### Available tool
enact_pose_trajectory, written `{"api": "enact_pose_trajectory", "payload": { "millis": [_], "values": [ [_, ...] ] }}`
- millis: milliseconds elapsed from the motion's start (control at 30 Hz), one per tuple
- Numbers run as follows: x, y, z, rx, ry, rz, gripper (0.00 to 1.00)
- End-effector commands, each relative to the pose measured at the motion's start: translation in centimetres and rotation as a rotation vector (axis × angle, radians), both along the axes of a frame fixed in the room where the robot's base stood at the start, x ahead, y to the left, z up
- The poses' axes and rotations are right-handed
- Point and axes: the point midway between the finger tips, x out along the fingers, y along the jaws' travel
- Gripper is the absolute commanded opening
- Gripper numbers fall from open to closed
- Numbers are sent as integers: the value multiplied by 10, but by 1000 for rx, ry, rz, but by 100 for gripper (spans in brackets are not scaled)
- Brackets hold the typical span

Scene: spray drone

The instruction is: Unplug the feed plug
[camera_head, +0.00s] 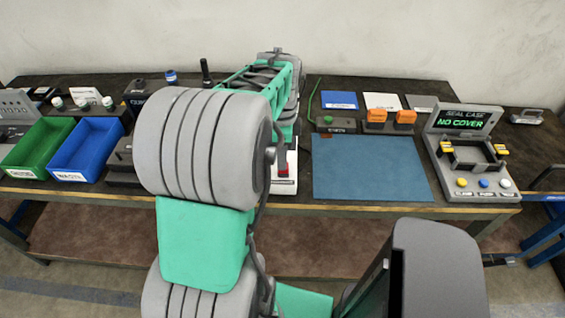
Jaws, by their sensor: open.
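I cannot make out the feed plug for sure. A thin green cable (312,97) rises in a curve beside a small dark labelled block (335,124) at the back middle of the bench. I cannot tell whether it belongs to the feed plug. My arm (200,150) fills the middle of the view, and its far links reach over the bench. My gripper is hidden behind these links. A white item with a red part (284,170) shows partly below the arm on the bench.
A green bin (37,170) and a blue bin (70,178) stand at the left. A blue mat (370,165) lies bare right of the arm. Orange blocks (390,117) stand behind it. A grey "SEAL CASE NO COVER" station (470,187) with coloured buttons stands at the right.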

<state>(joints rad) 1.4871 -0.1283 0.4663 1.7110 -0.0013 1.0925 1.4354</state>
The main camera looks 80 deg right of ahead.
Motion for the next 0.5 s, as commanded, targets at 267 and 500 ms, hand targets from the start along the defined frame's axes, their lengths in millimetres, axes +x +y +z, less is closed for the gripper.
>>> {"api": "enact_pose_trajectory", "payload": {
  "millis": [267, 500],
  "values": [
    [0, 0, 39, -1, 0, 0, 41],
    [0, 0, 41, 0, 0, 0, 41]
  ]
}}
